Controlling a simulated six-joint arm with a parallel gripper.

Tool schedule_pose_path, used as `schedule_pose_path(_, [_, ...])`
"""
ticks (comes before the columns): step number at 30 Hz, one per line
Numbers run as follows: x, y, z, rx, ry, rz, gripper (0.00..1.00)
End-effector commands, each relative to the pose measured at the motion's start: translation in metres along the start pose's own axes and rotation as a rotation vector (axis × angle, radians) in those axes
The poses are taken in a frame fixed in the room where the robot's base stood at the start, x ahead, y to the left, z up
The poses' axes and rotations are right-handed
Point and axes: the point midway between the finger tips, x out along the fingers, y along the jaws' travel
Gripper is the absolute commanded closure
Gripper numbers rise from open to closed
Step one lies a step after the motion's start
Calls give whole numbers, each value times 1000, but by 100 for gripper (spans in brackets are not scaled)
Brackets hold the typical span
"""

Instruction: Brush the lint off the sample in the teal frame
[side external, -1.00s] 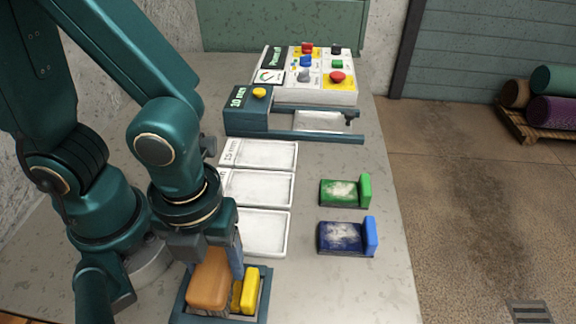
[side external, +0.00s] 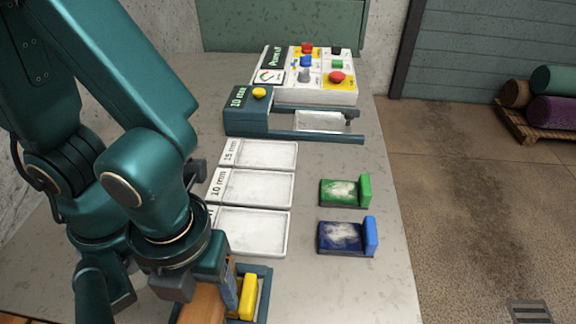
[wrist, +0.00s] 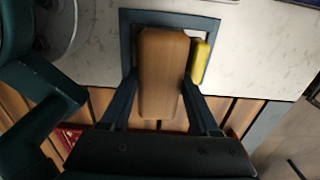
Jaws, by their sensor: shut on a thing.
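My gripper (wrist: 160,78) is shut on a wooden brush (wrist: 163,100), with one finger on each side of it. In the side view the brush (side external: 203,305) is partly hidden by my wrist and cut by the bottom edge. The teal frame (side external: 262,270) lies at the bottom of the side view, mostly hidden by my gripper and the brush. A yellow block (side external: 248,296) stands in the frame, right of the brush. The wrist view shows the frame (wrist: 170,17) around the brush's far end and the yellow block (wrist: 201,62). The sample's face and any lint on it are hidden.
Three white trays (side external: 286,232) lie behind the frame. A blue-handled sample (side external: 340,237) and a green-handled one (side external: 340,192), both with pale fuzz, lie to the right. A teal device (side external: 248,122) and a button panel (side external: 345,97) stand farther back.

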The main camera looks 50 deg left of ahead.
Motion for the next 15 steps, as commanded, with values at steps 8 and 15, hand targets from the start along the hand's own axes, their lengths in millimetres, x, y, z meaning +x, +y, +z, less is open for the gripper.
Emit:
schedule_pose_path(8, [-1, -1, 0, -1, 0, -2, 90])
schedule_pose_path(15, [-25, -2, 0, -1, 2, -9, 90])
